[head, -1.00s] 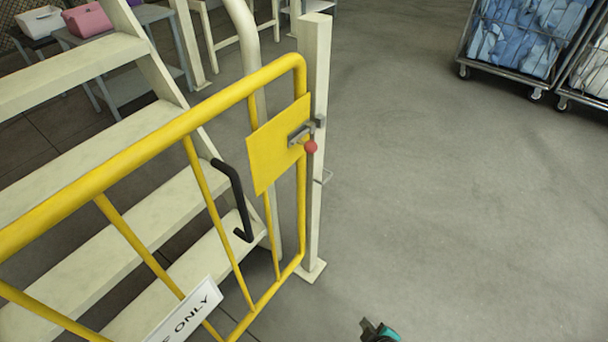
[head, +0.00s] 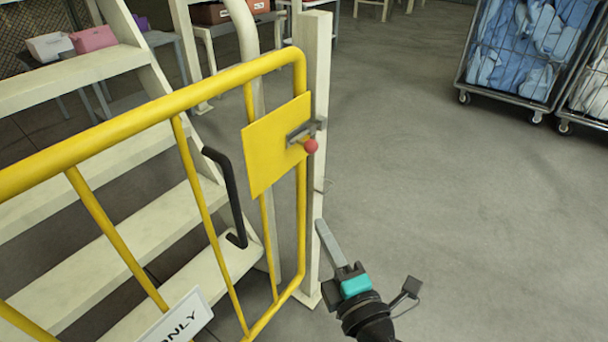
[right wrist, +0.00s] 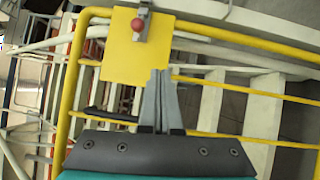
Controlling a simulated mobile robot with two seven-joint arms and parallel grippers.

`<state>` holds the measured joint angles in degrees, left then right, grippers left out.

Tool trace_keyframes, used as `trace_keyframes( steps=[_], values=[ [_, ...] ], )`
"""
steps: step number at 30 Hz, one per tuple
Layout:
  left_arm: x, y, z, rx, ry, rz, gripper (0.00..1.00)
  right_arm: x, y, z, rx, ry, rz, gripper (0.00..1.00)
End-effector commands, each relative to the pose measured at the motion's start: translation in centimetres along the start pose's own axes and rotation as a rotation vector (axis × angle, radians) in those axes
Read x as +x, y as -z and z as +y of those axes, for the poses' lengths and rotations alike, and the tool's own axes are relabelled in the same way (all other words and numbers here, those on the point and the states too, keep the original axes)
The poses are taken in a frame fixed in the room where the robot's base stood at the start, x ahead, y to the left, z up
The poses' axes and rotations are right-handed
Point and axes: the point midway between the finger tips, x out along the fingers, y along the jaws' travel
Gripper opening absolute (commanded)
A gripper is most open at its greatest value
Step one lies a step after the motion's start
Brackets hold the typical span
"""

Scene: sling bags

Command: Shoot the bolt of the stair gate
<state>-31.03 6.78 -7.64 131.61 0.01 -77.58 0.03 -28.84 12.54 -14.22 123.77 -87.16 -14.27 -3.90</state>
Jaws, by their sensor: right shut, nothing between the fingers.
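The yellow stair gate (head: 160,105) stands across the front of the cream steps, its free end beside a cream post (head: 316,90). A yellow plate (head: 272,150) on the gate carries the grey bolt (head: 302,131) with a red ball knob (head: 311,146). In the right wrist view the knob (right wrist: 138,25) and plate (right wrist: 125,58) lie beyond the fingertips. How far the bolt reaches into its keeper on the post is hard to tell. My right gripper (head: 321,226) is shut and empty, below the knob and apart from it. My left gripper is not in view.
Wheeled cages of cloth (head: 520,50) stand at the back right. The floor right of the post is clear.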

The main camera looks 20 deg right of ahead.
Motion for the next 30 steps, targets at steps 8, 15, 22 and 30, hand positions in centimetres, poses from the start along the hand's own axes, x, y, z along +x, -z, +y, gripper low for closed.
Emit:
trace_keyframes(
  steps=[8, 15, 22, 30],
  values=[
    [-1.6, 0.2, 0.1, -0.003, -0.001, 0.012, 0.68, -0.4, 0.1, 3.1, -0.066, -0.086, -0.003, 0.00],
    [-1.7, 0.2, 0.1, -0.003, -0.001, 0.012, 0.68, -0.4, 0.1, 3.2, -0.066, -0.087, -0.003, 0.00],
    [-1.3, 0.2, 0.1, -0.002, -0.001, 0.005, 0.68, 0.1, 0.1, 3.3, -0.065, -0.087, -0.003, 0.00],
    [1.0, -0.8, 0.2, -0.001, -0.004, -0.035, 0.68, 2.7, 0.1, 3.7, -0.065, -0.088, -0.004, 0.00]
  ],
)
